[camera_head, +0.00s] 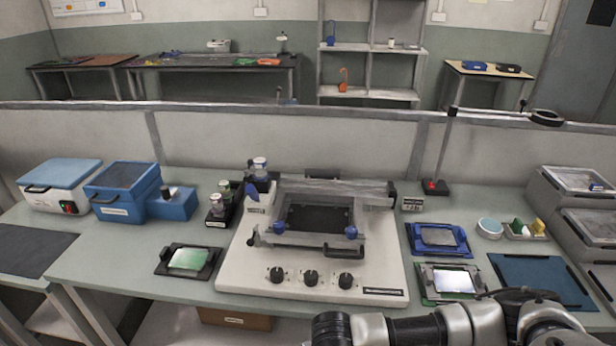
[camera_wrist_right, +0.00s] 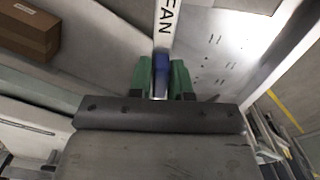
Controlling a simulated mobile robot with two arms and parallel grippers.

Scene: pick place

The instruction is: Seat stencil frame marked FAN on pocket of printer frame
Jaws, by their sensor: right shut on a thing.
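The stencil frame marked FAN (camera_wrist_right: 167,28) shows in the right wrist view as a narrow pale bar with black letters, running up out of the picture. My right gripper (camera_wrist_right: 160,78) has green fingers shut on the blue grip of this frame. The rest of the stencil frame is out of view or cannot be made out. In the head view the printer frame (camera_head: 298,239) sits on the white printer base (camera_head: 235,270), around a dark rectangular pocket (camera_head: 318,218). My right arm crosses the bottom right of the head view. My left gripper is in neither view.
A black holder with a green board (camera_head: 188,259) lies left of the printer. A brown box (camera_wrist_right: 30,30) is below the table.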

